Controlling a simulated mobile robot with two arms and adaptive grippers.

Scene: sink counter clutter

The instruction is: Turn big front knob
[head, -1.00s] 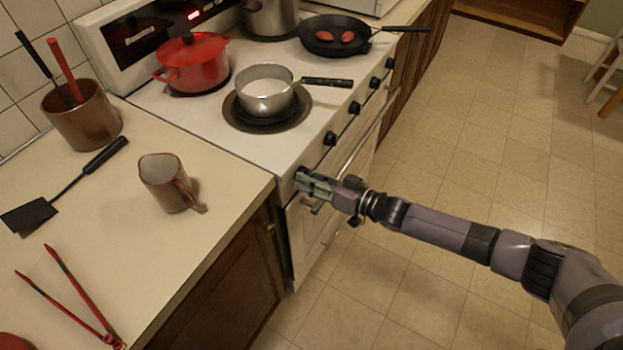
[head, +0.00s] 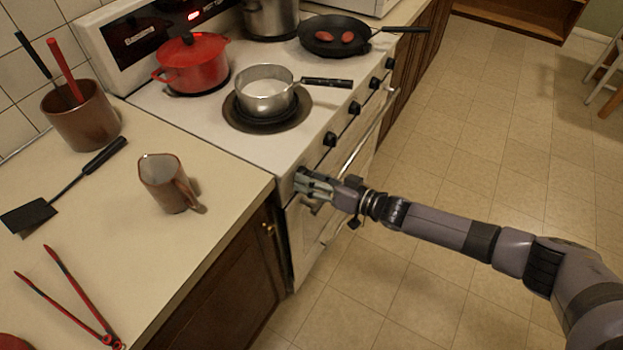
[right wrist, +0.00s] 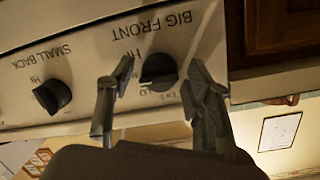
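The big front knob (right wrist: 159,72) is black and round, and sits below the upside-down "BIG FRONT" label on the stove's front panel in the right wrist view. My right gripper (head: 302,183) is at the near left end of that panel in the head view and covers the knob there. In the right wrist view its two fingers are apart, one on each side of the knob. There seems to be a gap between knob and fingers, but contact is hard to judge. My left gripper is not in view.
The "SMALL BACK" knob (right wrist: 52,96) is beside it, and other knobs (head: 330,139) run along the panel. The oven handle (head: 362,145) is just below. A saucepan (head: 265,92) stands on the near burner. A brown mug (head: 165,182) stands on the counter.

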